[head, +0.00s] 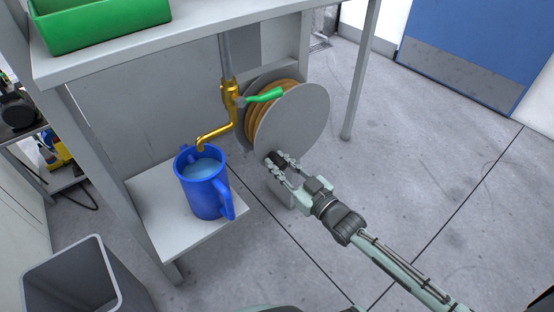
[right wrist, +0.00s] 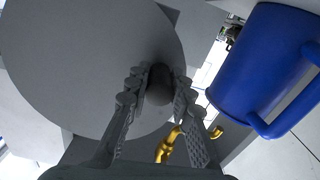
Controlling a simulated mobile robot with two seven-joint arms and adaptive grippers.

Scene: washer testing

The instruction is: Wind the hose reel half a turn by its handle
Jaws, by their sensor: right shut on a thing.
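The hose reel (head: 300,118) has a round grey side plate with an orange-brown hose wound behind it. Its dark handle (right wrist: 159,86) sticks out near the plate's edge, at the lower left of the plate in the head view. My right gripper (head: 283,163) is at this handle. In the right wrist view my right gripper (right wrist: 160,92) has its two fingers on either side of the handle, shut on it. The grey plate (right wrist: 85,60) fills the upper left of that view. My left gripper is not in view.
A blue jug (head: 204,184) with water stands on a low shelf (head: 150,190) left of the reel, under a brass tap (head: 229,100) with a green lever (head: 265,96). A grey bin (head: 70,275) stands at lower left. The floor to the right is clear.

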